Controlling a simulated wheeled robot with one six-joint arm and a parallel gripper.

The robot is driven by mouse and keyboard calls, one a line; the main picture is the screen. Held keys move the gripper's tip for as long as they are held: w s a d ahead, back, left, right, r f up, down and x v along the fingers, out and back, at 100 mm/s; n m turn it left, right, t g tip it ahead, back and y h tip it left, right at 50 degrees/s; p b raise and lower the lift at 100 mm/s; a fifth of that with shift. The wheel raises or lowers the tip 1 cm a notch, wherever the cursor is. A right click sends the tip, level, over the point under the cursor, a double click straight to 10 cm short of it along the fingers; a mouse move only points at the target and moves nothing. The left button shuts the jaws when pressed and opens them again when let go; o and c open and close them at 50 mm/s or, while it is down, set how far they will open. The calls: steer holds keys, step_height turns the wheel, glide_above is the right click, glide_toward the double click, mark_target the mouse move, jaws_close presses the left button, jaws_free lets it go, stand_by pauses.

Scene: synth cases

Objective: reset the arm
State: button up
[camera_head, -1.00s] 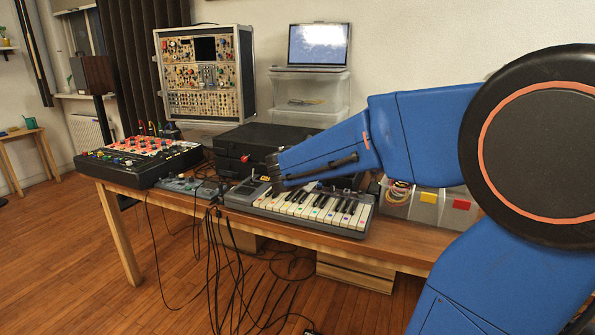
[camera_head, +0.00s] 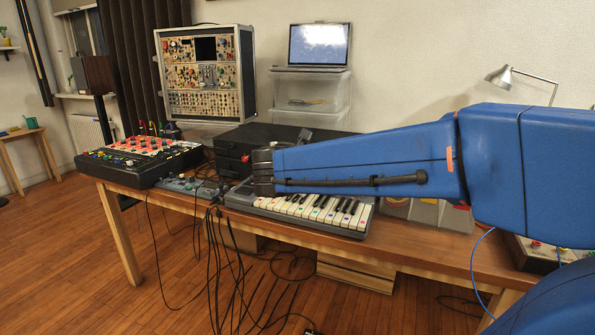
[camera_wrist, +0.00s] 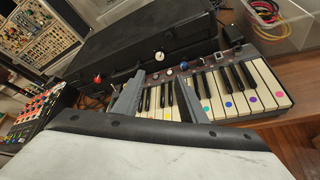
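My blue arm (camera_head: 370,160) reaches in from the right of the head view, its forearm almost level in front of the table. My gripper (camera_head: 262,172) is at its left end, in front of the keyboard's back edge and the black case. In the wrist view my gripper (camera_wrist: 156,100) shows two grey fingers standing apart, with keys visible between them and nothing held. The small keyboard (camera_head: 318,210) has coloured dots on its white keys and is partly covered by my forearm. Whether the fingers touch anything cannot be told.
The wooden table (camera_head: 430,238) also carries a red-and-black mixer (camera_head: 140,160), a black case (camera_wrist: 150,35), a modular synth rack (camera_head: 200,75) and clear bins (camera_head: 312,92) under a laptop (camera_head: 319,45). A lamp (camera_head: 500,76) stands at the right. Cables hang in front.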

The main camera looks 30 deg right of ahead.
stand_by(0.3)
steer(key=s+f+m+g+y, duration=0.1)
steer(key=s+f+m+g, duration=0.1)
steer(key=s+f+m, duration=0.5)
steer(key=s+f+m+g+y, duration=0.2)
steer(key=s+f+m, duration=0.15)
steer(key=s, duration=0.45)
steer(key=s+a+f+m+g+y, duration=0.1)
steer(key=s+a+f+m+y, duration=0.4)
steer(key=s+a+m, duration=0.3)
steer(key=s+m, duration=0.2)
steer(key=s, duration=0.1)
steer(key=shift+s+a+f+g+y, duration=0.3)
steer(key=shift+s+a+f+g, duration=0.05)
steer(key=shift+a+f+g, duration=0.05)
steer(key=shift+m, duration=0.25)
